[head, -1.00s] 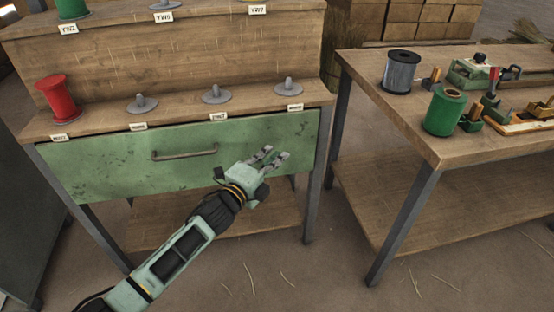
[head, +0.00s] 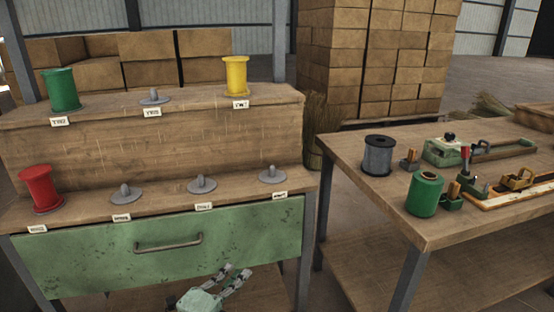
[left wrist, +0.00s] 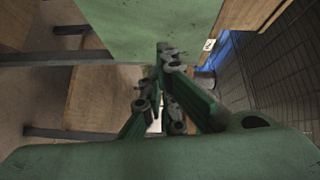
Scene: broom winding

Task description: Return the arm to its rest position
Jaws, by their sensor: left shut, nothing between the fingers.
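My left gripper (head: 236,273) shows at the bottom of the head view, in front of the green drawer's lower part. Its fingers are shut and hold nothing. Most of its arm is below the picture's edge. In the left wrist view the gripper's green fingers (left wrist: 163,90) reach forward, with a green panel (left wrist: 150,25) beyond them. My right gripper is not in view.
The spool rack's green drawer (head: 90,255) is closed. A red spool (head: 41,188), a green spool (head: 61,90) and a yellow spool (head: 236,76) stand on it. The workbench (head: 345,150) on the right holds a dark spool (head: 379,156) and another green spool (head: 424,194).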

